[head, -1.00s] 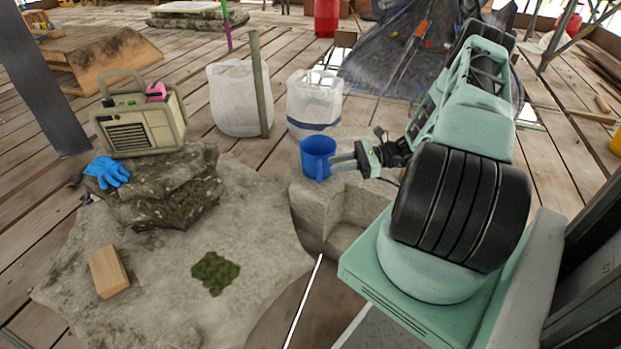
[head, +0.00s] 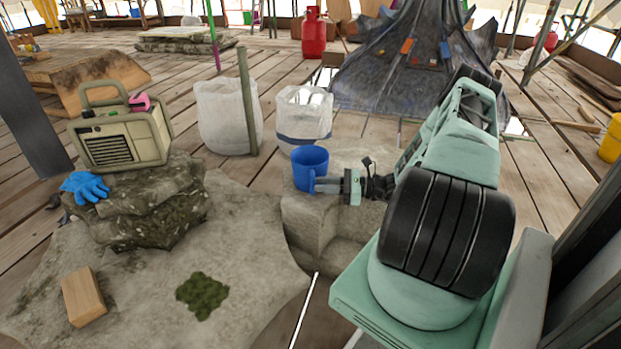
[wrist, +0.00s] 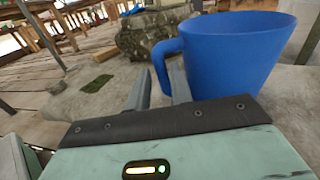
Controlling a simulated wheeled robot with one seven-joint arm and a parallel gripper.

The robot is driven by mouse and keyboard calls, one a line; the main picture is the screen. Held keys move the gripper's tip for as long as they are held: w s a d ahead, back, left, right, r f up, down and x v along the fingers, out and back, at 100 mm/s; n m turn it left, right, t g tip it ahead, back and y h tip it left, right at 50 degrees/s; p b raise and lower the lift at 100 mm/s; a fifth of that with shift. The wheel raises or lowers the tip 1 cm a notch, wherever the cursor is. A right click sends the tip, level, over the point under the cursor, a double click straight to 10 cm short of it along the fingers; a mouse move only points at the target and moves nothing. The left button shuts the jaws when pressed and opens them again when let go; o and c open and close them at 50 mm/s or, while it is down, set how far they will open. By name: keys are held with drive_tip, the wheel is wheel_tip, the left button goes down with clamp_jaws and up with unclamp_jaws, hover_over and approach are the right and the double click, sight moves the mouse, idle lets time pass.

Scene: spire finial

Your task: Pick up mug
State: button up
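A blue mug (head: 309,166) stands upright on a stone block (head: 306,215) in the head view. It fills the upper right of the wrist view (wrist: 232,55), with its handle (wrist: 164,62) toward my gripper. My gripper (head: 322,185) is at the mug's right front side in the head view. In the wrist view its two fingers (wrist: 158,84) are apart, with the handle at the gap between their tips. I cannot tell whether either finger touches the handle.
A radio (head: 122,135) and blue glove (head: 84,187) lie on stacked rocks at left. Two white containers (head: 229,115) stand behind the mug. A wooden block (head: 83,296) and moss patch (head: 203,294) lie on the stone slab in front.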

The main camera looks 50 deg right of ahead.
sight(313, 180)
drive_tip(key=b+x, duration=0.1)
drive_tip(key=x, duration=0.2)
drive_tip(key=shift+w+a, duration=0.1)
drive_tip(key=shift+w, duration=0.25)
drive_tip(key=shift+r, duration=0.1)
clamp_jaws()
drive_tip(key=shift+r, duration=0.15)
